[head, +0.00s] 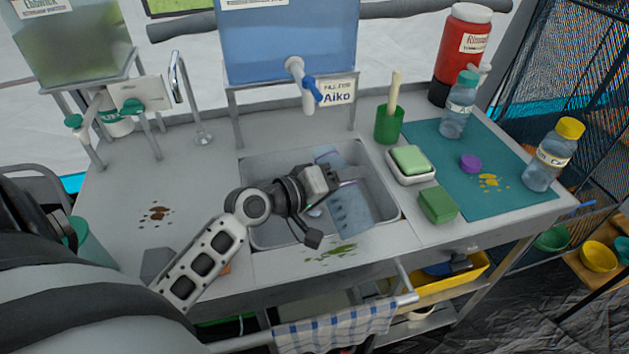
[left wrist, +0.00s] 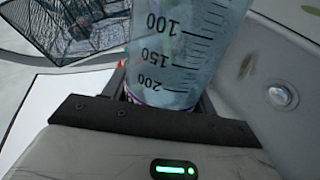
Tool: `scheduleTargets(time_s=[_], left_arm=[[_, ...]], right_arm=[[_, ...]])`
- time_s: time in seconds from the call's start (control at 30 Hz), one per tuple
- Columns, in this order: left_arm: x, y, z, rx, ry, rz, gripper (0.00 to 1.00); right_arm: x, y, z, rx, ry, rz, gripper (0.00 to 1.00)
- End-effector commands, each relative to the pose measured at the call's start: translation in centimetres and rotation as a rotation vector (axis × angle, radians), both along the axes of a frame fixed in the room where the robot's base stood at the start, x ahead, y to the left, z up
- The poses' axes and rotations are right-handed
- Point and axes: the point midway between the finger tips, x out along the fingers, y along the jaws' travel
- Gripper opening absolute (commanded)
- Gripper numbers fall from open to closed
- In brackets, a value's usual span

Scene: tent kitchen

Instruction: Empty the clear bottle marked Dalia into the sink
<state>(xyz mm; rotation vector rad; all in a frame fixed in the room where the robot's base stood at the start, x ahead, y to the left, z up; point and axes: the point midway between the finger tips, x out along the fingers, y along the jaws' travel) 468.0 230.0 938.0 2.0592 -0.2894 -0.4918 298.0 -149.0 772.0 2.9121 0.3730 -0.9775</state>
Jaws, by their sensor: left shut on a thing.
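My left gripper (head: 325,183) is over the sink (head: 388,190), shut on a clear bottle (head: 350,212) with black measuring marks. In the left wrist view the bottle (left wrist: 185,45) fills the jaws, with the marks 100, 150 and 200 on its side. The bottle is tilted within the sink opening. I cannot read a name on it, and my gripper hides part of it. Whether liquid is in it or flowing out is not clear. The drain (left wrist: 280,95) shows in the left wrist view. My right gripper is not in view.
A teal mat (head: 510,205) right of the sink holds a teal-capped bottle (head: 458,110), a yellow-capped bottle (head: 552,157) and a loose purple cap (head: 470,163). A soap dish (head: 410,165), green sponge (head: 437,205) and green cup (head: 388,128) border the sink. A tap (head: 302,85) hangs behind it.

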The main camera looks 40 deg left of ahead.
Motion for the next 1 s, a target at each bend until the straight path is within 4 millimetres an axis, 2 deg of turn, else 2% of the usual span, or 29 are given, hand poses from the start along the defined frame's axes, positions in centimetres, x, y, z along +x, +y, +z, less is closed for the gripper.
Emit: scheduleTargets(time_s=[0.03, 0.1, 0.2, 0.5, 0.7, 1.0], left_arm=[[0.1, 0.2, 0.0, 0.101, -0.057, -0.005, 0.32], [0.4, 0.7, 0.5, 0.262, -0.155, -0.006, 0.32], [0.4, 0.6, 2.0, 0.442, -0.263, -0.004, 0.32], [-0.4, -0.7, 2.4, 0.799, -0.476, -0.001, 0.32], [-0.5, -1.0, 2.1, 0.921, -0.548, 0.001, 0.32], [-0.6, -1.1, 2.2, 0.949, -0.563, 0.001, 0.32]], right_arm=[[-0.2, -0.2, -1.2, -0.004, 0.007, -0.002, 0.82], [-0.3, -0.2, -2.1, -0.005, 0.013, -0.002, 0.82], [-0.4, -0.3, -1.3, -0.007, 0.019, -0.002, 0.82], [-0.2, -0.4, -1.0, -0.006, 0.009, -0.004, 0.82], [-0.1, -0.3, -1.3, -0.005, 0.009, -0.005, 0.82], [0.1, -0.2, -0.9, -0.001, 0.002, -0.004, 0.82]])
